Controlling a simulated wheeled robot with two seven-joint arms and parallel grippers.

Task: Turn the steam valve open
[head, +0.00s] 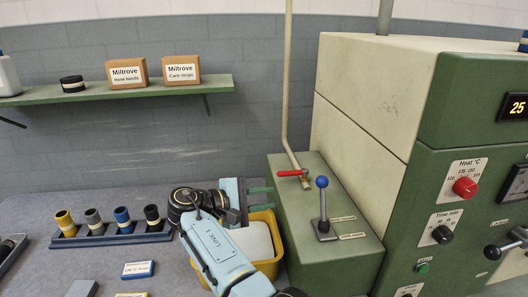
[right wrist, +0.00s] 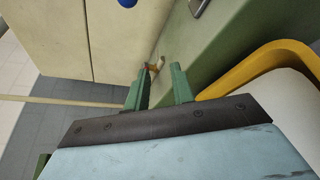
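The steam valve is a red lever handle (head: 292,173) at the foot of a thin cream pipe (head: 287,90), on top of the green machine box (head: 335,240). The lever lies roughly level and points left. In the right wrist view a small brass-coloured fitting (right wrist: 154,66) shows just beyond the fingertips; the red lever is not clear there. My right gripper (head: 270,198) is just left of and below the lever in the head view. Its two green fingers are apart with nothing between them, also in the right wrist view (right wrist: 161,78). My left gripper is not in view.
A blue-knobbed lever (head: 322,183) stands on the box right of the valve. A yellow bin (head: 268,268) with a white item is under my right gripper. A rack of several rolls (head: 115,239) sits left. The cream machine body (head: 365,90) rises behind.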

